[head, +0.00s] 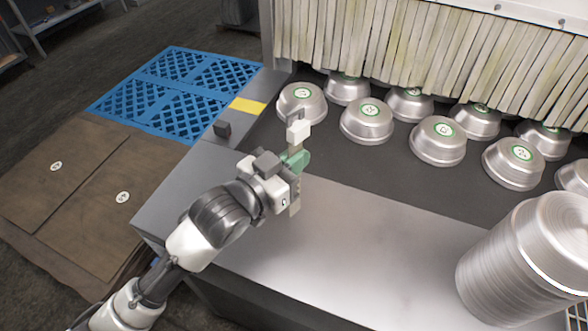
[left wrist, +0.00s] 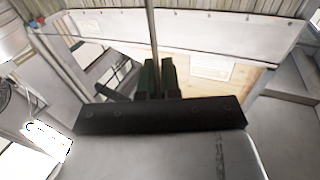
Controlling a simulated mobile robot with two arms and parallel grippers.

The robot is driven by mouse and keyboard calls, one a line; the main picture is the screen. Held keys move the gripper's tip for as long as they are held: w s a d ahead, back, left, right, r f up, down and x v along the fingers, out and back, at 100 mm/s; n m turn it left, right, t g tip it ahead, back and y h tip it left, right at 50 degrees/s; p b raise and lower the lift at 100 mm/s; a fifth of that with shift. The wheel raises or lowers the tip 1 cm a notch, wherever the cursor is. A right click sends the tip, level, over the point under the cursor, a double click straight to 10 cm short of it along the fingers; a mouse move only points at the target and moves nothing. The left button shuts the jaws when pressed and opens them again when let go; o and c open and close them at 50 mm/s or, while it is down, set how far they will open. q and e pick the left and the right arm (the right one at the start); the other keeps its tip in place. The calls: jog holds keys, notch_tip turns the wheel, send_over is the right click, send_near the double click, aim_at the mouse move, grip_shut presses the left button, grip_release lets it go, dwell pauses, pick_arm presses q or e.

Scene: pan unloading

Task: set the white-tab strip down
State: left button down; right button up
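My left gripper (head: 297,160) is over the front left part of the metal counter, beside the dark belt. Its green fingers look closed on a thin grey strip, which I take for the white-tab strip (head: 295,196). A white block, seemingly its tab (head: 298,132), shows above the fingers, and a grey end shows below them. In the left wrist view the dark green fingers (left wrist: 155,76) meet around a narrow grey bar (left wrist: 152,35). The strip's gripped part is hidden. Whether its lower end touches the counter I cannot tell. My right gripper is out of view.
Several upturned metal pans (head: 438,140) with green labels stand on the dark belt (head: 330,150) before a strip curtain (head: 400,45). A tall pan stack (head: 530,260) stands at right. The counter (head: 350,235) has bare room. Blue mesh panels (head: 170,95) and brown sheets (head: 75,185) lie left.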

pick_arm(q)
jog(key=shift+w+a+f+p, duration=0.1)
jog(key=shift+f+p, duration=0.1)
jog(key=shift+f, duration=0.9)
jog(key=shift+w+a+f+p, duration=0.1)
jog(key=shift+f+p, duration=0.1)
jog(key=shift+f, duration=0.9)
jog(key=shift+f, duration=0.1)
jog(key=c, duration=1.3)
grip_release()
jog(key=shift+c, duration=0.2)
